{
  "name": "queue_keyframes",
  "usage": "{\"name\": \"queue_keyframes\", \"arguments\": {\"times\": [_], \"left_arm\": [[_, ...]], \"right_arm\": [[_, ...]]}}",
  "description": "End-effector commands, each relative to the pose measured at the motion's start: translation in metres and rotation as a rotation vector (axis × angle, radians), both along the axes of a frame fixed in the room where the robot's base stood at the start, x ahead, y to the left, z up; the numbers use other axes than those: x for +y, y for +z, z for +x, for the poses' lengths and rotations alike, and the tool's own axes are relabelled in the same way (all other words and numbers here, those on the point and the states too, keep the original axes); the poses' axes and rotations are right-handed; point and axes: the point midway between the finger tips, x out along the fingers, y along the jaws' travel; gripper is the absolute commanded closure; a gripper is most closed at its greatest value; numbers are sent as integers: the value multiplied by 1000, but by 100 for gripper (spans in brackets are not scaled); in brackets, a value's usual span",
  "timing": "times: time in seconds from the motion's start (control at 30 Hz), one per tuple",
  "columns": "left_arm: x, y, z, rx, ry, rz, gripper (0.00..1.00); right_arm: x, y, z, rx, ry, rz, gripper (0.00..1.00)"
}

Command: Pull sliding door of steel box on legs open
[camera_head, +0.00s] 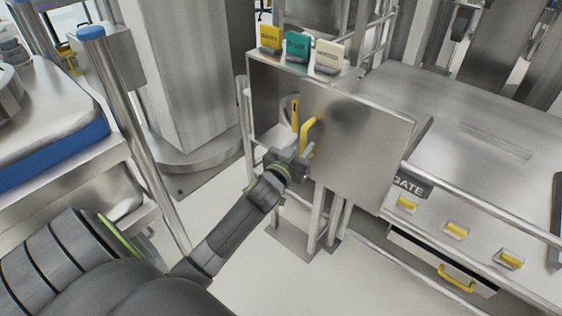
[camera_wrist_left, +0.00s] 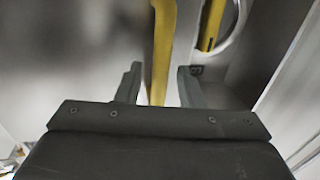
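The steel box (camera_head: 262,75) stands on legs, its front partly covered by a flat steel sliding door (camera_head: 360,140). The door sits to the right, leaving a gap at the box's left side. A yellow bar handle (camera_head: 309,133) is on the door's left part. My left gripper (camera_head: 300,158) is at the handle's lower end. In the left wrist view its two fingers (camera_wrist_left: 160,72) stand apart, one on either side of the yellow handle (camera_wrist_left: 161,40); contact is not visible. My right gripper is not in view.
Through the gap, a pale ring with a yellow strip (camera_head: 294,112) shows inside the box. Yellow, teal and cream tags (camera_head: 298,47) stand on top. A steel bench (camera_head: 480,130) with a rail and yellow-handled drawer is right. A blue-capped post (camera_head: 120,100) stands left.

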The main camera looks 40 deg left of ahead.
Motion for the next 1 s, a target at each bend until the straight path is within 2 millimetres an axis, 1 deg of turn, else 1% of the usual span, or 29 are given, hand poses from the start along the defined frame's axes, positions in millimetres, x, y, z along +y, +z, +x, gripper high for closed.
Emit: {"name": "queue_keyframes", "arguments": {"times": [0.03,0.3,0.5,0.6,0.7,0.8,1.0], "left_arm": [[-1,0,-10,1,0,-1,66],[-8,-1,-69,3,1,-1,66],[-13,-1,-110,3,1,-2,66],[-15,-1,-127,3,1,-1,66],[-16,-1,-139,3,1,0,66],[-18,-1,-148,2,0,0,66],[-18,0,-154,1,0,-1,66]], "right_arm": [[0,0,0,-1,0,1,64],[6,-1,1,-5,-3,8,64],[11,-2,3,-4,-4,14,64],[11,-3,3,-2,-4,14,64],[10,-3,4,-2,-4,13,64],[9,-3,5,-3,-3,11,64],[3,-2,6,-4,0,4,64]]}}
